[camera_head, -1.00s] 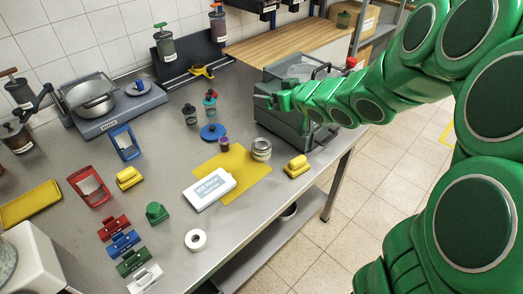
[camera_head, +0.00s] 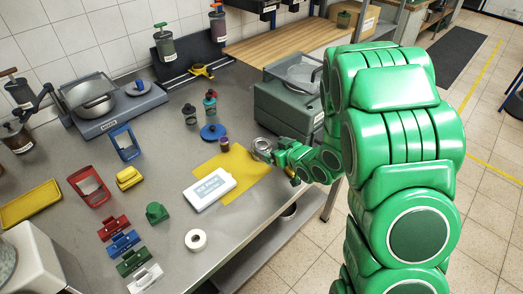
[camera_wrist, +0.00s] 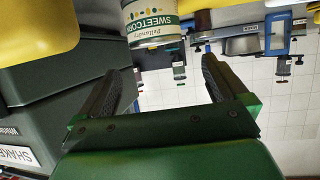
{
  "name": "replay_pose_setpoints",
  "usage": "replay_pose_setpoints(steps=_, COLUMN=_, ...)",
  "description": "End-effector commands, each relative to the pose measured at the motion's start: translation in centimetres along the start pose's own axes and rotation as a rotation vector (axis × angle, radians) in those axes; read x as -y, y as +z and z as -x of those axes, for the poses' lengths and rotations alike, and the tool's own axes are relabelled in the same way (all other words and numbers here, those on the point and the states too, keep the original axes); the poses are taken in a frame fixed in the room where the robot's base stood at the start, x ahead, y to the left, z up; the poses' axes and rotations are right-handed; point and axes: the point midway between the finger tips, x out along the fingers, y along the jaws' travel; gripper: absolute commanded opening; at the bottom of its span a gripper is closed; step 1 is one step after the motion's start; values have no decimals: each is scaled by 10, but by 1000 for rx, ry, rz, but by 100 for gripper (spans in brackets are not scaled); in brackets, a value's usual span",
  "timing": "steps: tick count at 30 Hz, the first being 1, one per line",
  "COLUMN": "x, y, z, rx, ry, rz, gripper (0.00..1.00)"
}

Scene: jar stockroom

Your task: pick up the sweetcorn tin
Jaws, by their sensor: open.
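The sweetcorn tin (camera_head: 262,146) stands by the right edge of the yellow mat (camera_head: 250,166), partly hidden by my gripper (camera_head: 272,153). In the wrist view the tin (camera_wrist: 152,22) is seen inverted at the top, with its SWEETCORN label facing the camera. My gripper (camera_wrist: 168,66) is open, its two dark fingers apart with nothing between them. The tin lies just beyond the fingertips, nearer the left finger in that picture. I cannot tell from the head view whether the fingers touch it.
The dark grey machine (camera_head: 285,108) stands close behind the gripper. A small purple-topped jar (camera_head: 224,144) and a white ice pack (camera_head: 209,188) sit left of the tin. A yellow block (camera_wrist: 40,30) is close by in the wrist view.

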Motion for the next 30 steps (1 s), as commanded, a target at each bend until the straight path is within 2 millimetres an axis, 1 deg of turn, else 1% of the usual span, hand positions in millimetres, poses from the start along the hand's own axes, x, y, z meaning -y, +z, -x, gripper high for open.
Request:
replay_pose_setpoints(steps=3, x=0, y=5, z=-3, rx=-1, ry=0, rz=1, gripper=100)
replay_pose_setpoints(steps=7, x=0, y=5, z=-10, rx=-3, ry=0, rz=2, gripper=100)
replay_pose_setpoints(steps=13, x=1, y=6, z=-26, rx=-1, ry=-2, rz=0, gripper=100)
replay_pose_setpoints(steps=20, x=0, y=7, z=-35, rx=-1, ry=-1, rz=-1, gripper=100)
replay_pose_setpoints(steps=23, x=-2, y=8, z=-43, rx=-2, ry=-1, rz=0, gripper=100)
replay_pose_setpoints(steps=30, x=-3, y=10, z=-70, rx=-3, ry=-2, rz=1, gripper=100)
